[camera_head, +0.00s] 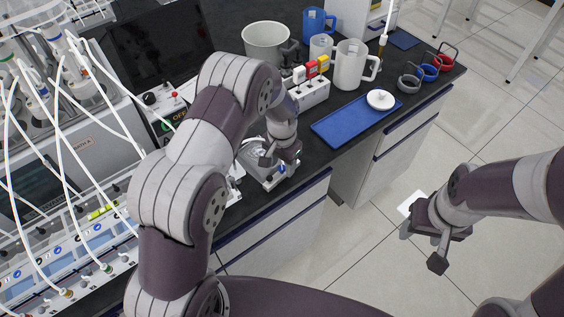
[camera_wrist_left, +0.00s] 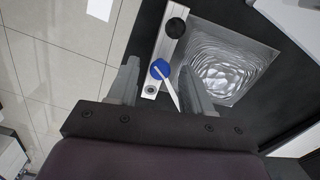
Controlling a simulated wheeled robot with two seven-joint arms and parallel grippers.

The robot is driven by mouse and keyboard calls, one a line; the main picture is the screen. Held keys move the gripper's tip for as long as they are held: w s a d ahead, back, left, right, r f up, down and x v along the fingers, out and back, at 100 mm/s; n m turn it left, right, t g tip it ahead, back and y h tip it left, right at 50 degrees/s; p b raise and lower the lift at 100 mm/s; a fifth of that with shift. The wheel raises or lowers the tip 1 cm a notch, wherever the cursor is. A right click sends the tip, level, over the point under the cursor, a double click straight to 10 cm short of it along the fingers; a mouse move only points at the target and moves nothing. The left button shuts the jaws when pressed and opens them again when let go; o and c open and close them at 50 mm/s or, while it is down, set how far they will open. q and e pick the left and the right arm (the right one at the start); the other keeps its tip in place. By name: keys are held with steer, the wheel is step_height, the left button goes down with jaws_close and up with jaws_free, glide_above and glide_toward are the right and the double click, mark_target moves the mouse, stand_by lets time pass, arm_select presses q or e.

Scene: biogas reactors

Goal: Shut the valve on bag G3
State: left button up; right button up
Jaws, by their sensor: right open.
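A silvery foil bag (camera_wrist_left: 228,65) lies on the dark bench in the left wrist view. A pale bar along its left side carries a blue valve piece (camera_wrist_left: 160,69) with a white lever (camera_wrist_left: 170,92) and a black round knob (camera_wrist_left: 175,28). No G3 label is readable. My left gripper (camera_wrist_left: 158,78) is open, its fingers on either side of the blue piece; contact cannot be told. In the head view my left gripper (camera_head: 270,158) is over the bag (camera_head: 256,154), partly hiding it. My right gripper (camera_head: 421,248) is open and empty above the floor.
A blue tray (camera_head: 350,126) with a white round item (camera_head: 380,99) is right of the bag. Reactor equipment with tubes (camera_head: 70,150) fills the left.

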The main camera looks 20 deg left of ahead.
mark_target(282, 167)
arm_select(q)
steer(key=shift+r, duration=0.1)
step_height(282, 167, up, 12)
steer(key=b, duration=0.2)
steer(key=shift+r, duration=0.25)
